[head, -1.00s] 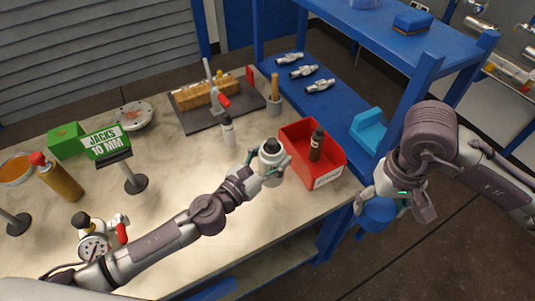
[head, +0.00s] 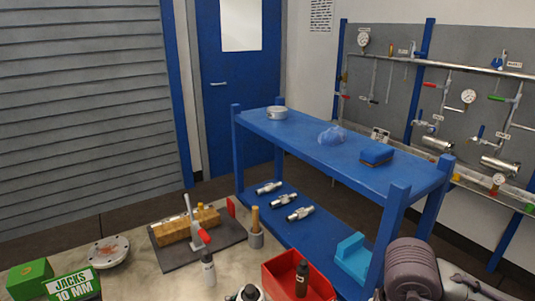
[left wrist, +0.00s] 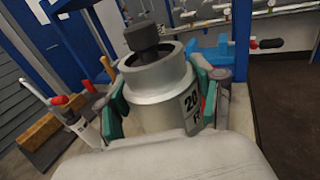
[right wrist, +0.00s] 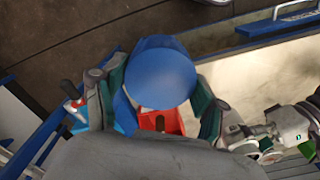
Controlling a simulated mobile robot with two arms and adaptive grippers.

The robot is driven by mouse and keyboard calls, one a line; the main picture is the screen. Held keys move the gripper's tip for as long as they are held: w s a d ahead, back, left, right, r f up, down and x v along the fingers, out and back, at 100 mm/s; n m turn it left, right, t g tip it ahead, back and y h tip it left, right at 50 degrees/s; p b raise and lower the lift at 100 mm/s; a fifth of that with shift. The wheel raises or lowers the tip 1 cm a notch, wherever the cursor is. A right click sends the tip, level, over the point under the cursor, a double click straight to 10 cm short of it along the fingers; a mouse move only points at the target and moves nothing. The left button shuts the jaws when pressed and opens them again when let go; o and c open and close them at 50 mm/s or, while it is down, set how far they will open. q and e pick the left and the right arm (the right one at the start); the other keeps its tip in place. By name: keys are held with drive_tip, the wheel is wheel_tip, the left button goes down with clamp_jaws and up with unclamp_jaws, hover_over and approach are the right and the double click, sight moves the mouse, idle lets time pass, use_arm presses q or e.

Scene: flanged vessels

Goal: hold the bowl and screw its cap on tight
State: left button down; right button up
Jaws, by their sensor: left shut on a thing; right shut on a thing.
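The bowl (left wrist: 160,95) is a grey metal cylinder with a thick rim and a "20" label; a dark round piece (left wrist: 141,37) shows at its mouth, and I cannot tell whether it is inside or behind. My left gripper (left wrist: 163,98) is shut around the bowl's sides and holds it roughly upright. Only the bowl's top (head: 246,293) shows at the head view's bottom edge. The blue cap (right wrist: 162,75) is held in my right gripper (right wrist: 158,95), which is shut on its sides. The cap is apart from the bowl.
A red bin (head: 277,275) with a dark bottle (head: 302,278) stands near the bowl. A blue shelf unit (head: 330,155) with several metal fittings is behind it. A clamp board (head: 170,258) and a white bottle (head: 208,268) are to the left on the bench.

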drive_tip(key=shift+s, duration=0.1)
use_arm(q)
drive_tip(key=s+a+r+n+t+y, duration=0.1)
drive_tip(key=s+a+r+n+y, duration=0.1)
drive_tip(key=s+a+y, duration=0.3)
drive_tip(key=s+a+r+n+t+y, duration=0.2)
drive_tip(key=s+a+r+n+y, duration=0.1)
drive_tip(key=s+a, duration=0.5)
drive_tip(key=shift+s+a+n+y, duration=0.2)
drive_tip(key=shift+a+n+y, duration=0.65)
drive_tip(key=shift+a, duration=0.2)
drive_tip(key=w+d+m+g+h, duration=0.2)
drive_tip(key=w+d+m+h, duration=0.1)
drive_tip(key=d, duration=0.4)
drive_tip(key=w+d+m+g+h, duration=0.2)
drive_tip(key=w+d+m+h, duration=0.1)
drive_tip(key=d+m+h, duration=0.2)
drive_tip(key=d+h, duration=0.2)
drive_tip(key=h, duration=0.1)
drive_tip(key=shift+r, duration=0.4)
drive_tip(key=shift+h, duration=0.25)
